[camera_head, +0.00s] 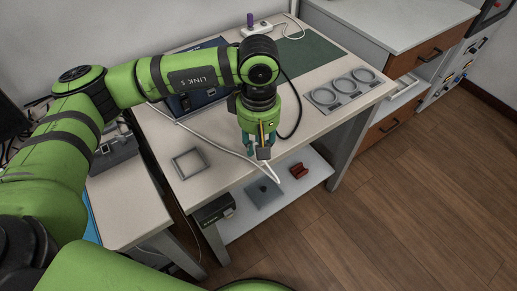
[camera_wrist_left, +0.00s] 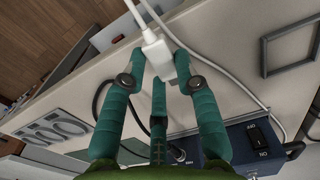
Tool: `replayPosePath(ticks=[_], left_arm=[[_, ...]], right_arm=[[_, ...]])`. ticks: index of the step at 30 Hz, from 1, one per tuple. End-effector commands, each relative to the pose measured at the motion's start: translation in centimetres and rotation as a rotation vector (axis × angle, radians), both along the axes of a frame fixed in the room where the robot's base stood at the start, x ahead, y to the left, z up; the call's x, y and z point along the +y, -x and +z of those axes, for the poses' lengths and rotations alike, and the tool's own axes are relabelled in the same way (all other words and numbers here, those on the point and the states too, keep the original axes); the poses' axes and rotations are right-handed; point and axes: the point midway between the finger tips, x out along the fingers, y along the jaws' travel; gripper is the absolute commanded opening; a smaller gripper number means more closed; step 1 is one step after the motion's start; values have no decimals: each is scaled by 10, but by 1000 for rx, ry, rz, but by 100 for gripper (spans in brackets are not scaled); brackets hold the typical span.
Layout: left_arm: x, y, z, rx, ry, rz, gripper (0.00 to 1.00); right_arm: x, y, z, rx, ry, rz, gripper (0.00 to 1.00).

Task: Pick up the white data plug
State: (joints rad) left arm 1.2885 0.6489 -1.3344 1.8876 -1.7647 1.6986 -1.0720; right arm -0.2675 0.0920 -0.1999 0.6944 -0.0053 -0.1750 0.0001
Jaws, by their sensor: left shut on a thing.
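The white data plug (camera_wrist_left: 158,52) is between the teal fingers of my left gripper (camera_wrist_left: 160,68) in the left wrist view, with its white cable (camera_wrist_left: 136,14) running up out of the picture. The fingers are closed against the plug's sides. In the head view my left gripper (camera_head: 262,150) points down over the front part of the table. The plug is too small and shaded there to make out clearly. My right gripper is not in view.
The table (camera_head: 330,122) carries a square grey frame (camera_head: 189,163), a plate with three rings (camera_head: 341,90), a green mat (camera_head: 308,57) and a dark blue box (camera_wrist_left: 254,138). A lower shelf (camera_head: 301,193) holds a red part (camera_head: 299,170) and a grey plate (camera_head: 264,194).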

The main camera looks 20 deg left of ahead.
Motion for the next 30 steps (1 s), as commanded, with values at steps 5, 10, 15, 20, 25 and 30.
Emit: replayPosePath(ticks=[5, 10, 15, 20, 25, 30], left_arm=[[-31, -1, 27, -4, 2, -7, 10], [-69, -3, 50, -3, 1, -5, 10], [-98, -4, 68, -3, 0, -3, 10], [-112, -5, 78, -1, 0, 0, 10], [-117, -5, 80, 0, 0, 1, 10], [-117, -5, 80, 0, 0, 1, 10]], right_arm=[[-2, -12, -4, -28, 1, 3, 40], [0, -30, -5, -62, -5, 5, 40], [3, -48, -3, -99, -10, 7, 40], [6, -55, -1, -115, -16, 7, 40], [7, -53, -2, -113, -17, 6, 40], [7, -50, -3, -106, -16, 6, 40]])
